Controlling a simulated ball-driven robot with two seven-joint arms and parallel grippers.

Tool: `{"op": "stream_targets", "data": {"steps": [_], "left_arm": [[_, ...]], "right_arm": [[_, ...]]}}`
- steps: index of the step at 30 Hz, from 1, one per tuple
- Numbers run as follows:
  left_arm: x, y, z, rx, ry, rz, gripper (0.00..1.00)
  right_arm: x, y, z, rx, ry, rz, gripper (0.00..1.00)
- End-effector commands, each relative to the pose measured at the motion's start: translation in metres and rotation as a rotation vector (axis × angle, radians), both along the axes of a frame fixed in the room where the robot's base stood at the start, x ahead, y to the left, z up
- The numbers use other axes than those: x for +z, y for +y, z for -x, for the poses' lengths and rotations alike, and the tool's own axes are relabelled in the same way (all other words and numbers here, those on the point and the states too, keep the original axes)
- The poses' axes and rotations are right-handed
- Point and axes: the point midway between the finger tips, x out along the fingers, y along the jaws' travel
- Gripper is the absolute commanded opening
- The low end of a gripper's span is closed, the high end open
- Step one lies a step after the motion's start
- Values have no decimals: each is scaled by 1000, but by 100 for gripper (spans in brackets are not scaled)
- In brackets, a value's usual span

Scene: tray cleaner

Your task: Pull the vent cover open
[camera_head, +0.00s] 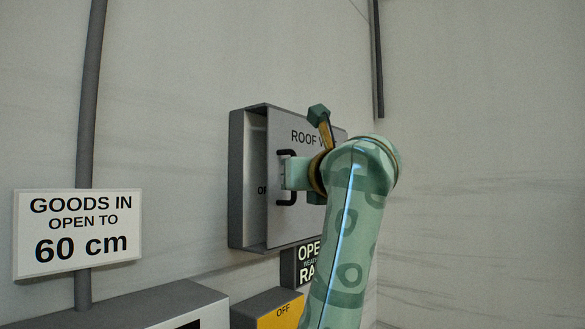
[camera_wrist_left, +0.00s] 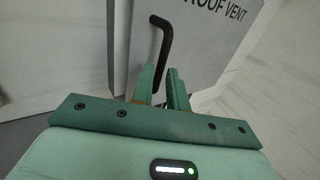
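The vent cover (camera_head: 283,219), a grey panel lettered "ROOF V…", stands partly open in the head view. Its left edge is away from the grey housing (camera_head: 238,180), and a gap shows the inside. The cover also shows in the left wrist view (camera_wrist_left: 205,45). Its black bar handle (camera_head: 284,200) is on the left part of the cover. My left gripper (camera_head: 287,173) is at the handle. In the left wrist view its two green fingers (camera_wrist_left: 163,80) are close together with the handle (camera_wrist_left: 163,45) between them. My right gripper is in neither view.
A white sign (camera_head: 78,232) reading "GOODS IN OPEN TO 60 cm" is at the left, by a dark vertical pole (camera_head: 88,100). Below the vent are a dark sign (camera_head: 300,266), a yellow box (camera_head: 280,312) marked "OFF" and a grey box (camera_head: 150,305).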

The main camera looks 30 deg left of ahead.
Motion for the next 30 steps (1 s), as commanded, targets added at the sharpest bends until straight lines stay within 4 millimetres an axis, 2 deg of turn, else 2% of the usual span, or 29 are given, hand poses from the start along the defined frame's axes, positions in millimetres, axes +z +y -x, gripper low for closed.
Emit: {"op": "stream_targets", "data": {"steps": [3,9,18,19,20,21,30], "left_arm": [[2,19,-14,4,2,-2,15],[0,35,-27,2,2,-1,15],[-1,37,-30,0,1,-1,15],[-1,37,-30,0,1,-1,13],[-1,37,-30,0,1,-1,4],[-1,37,-30,0,1,-1,0],[0,36,-29,14,2,-1,0]], "right_arm": [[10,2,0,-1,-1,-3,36],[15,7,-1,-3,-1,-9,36],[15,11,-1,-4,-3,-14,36],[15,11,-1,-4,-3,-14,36],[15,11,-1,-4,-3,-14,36],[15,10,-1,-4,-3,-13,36],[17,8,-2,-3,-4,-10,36]]}}
